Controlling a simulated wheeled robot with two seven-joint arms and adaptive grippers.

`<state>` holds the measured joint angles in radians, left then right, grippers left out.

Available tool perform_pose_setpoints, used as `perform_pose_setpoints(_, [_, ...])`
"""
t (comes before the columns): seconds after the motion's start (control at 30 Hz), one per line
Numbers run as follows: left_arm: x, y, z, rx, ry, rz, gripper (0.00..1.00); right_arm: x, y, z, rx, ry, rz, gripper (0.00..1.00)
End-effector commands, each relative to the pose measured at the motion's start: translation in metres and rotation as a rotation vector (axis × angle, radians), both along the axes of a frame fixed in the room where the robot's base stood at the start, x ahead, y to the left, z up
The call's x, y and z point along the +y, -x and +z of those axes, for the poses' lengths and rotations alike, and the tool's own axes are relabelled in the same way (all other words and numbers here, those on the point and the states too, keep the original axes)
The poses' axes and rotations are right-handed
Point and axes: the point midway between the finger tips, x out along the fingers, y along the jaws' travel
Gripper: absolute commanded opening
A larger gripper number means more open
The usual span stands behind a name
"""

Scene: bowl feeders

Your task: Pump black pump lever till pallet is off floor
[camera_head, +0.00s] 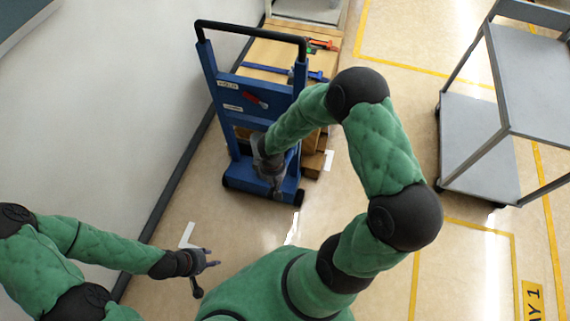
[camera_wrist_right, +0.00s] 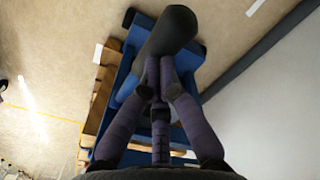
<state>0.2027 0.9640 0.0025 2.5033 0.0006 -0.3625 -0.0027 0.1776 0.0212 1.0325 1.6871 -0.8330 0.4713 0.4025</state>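A blue pallet jack (camera_head: 222,92) with a black handle bar (camera_head: 250,27) stands beside the wall. The wooden pallet (camera_head: 313,162) shows behind it, partly hidden by my right arm. My right gripper (camera_head: 275,186) is low at the jack's front. In the right wrist view its fingers (camera_wrist_right: 159,76) converge on a thick dark bar, the black pump lever (camera_wrist_right: 172,32), and look closed on its near end. The fingers hide part of that contact. My left gripper (camera_head: 212,258) is open and empty over the floor at lower left. Whether the pallet touches the floor cannot be told.
A cardboard-coloured load (camera_head: 268,52) with tools lies behind the jack's frame. A grey shelf cart (camera_head: 480,145) stands at the right. The floor between the jack and cart is clear, with yellow lines. The white wall (camera_head: 110,110) closes the left side.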

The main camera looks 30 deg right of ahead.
Motion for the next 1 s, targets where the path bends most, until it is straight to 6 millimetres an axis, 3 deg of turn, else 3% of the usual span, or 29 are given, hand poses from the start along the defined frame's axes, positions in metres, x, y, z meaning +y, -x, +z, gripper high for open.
perform_pose_setpoints(0.03, [0.0, 0.0, -0.005, 0.0, 0.0, 0.0, 0.4, 0.003, 0.01, -0.01, 0.022, -0.001, 0.006, 0.0])
perform_pose_setpoints(0.43, [0.0, 0.0, -0.007, -0.001, 0.0, 0.0, 0.4, 0.003, 0.009, -0.01, 0.017, 0.0, 0.003, 0.0])
perform_pose_setpoints(1.0, [0.0, 0.0, -0.066, 0.0, 0.0, 0.0, 0.4, 0.014, 0.018, -0.065, 0.016, 0.0, 0.005, 0.0])
